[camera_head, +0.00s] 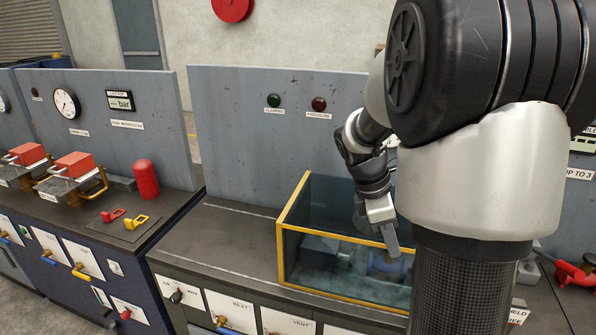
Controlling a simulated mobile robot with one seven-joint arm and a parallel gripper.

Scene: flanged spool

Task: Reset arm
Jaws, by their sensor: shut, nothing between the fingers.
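My gripper (391,243) points down above the clear-sided, yellow-edged box (282,240) on the middle bench. Its fingers look shut and hold nothing. Inside the box, a blue rounded part (385,265), perhaps the flanged spool, lies just below and behind the fingertips, next to a grey fixture (325,252). I cannot tell from this view whether the fingertips are inside the box or in front of it. My arm hides the box's right part and much of the bench behind it.
The bench's back panel (240,130) carries a green lamp (273,100) and a dark red lamp (319,103). The left bench holds red-topped clamps (75,165), a red cylinder (146,180) and small red and yellow tags. The bench top left of the box (225,235) is clear.

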